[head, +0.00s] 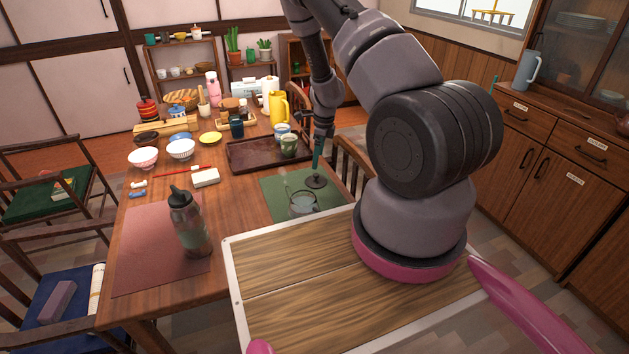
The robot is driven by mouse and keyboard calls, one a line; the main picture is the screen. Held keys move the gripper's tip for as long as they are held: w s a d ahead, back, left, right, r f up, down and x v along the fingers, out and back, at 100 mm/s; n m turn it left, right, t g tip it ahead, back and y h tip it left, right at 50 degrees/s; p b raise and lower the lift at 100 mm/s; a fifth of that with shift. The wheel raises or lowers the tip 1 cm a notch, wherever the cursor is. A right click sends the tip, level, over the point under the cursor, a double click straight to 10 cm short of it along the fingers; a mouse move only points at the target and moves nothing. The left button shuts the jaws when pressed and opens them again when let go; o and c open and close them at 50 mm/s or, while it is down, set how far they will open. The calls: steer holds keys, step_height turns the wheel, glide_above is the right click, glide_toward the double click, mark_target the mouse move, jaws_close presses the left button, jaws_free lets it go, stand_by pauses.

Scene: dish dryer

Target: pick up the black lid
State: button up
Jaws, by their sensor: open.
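A small dark round disc (316,182), which looks like the black lid, lies on the green placemat (283,190) at the right side of the table. My gripper (318,146) points down above it, small and dark in the view. A thin teal upright piece shows between the gripper and the disc; I cannot tell what it belongs to. The gripper is open, and I see nothing held in it. The exact gap between fingertips and disc cannot be told. A clear glass cup (303,204) stands just in front of the disc.
A dark tray (255,153) with green and blue cups lies behind the placemat. A dark bottle (188,222) stands on the red placemat (140,250) at left. Bowls, a yellow pitcher (279,108) and several small items crowd the back. A wooden chair (354,166) is at the table's right.

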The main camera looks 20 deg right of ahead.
mark_target(316, 174)
steer(key=f, duration=0.8)
steer(key=shift+w+a+f, duration=0.25)
steer(key=shift+a+f, duration=0.05)
steer(key=shift+f, duration=0.1)
steer(key=c, duration=1.3)
steer(key=shift+s, duration=0.1)
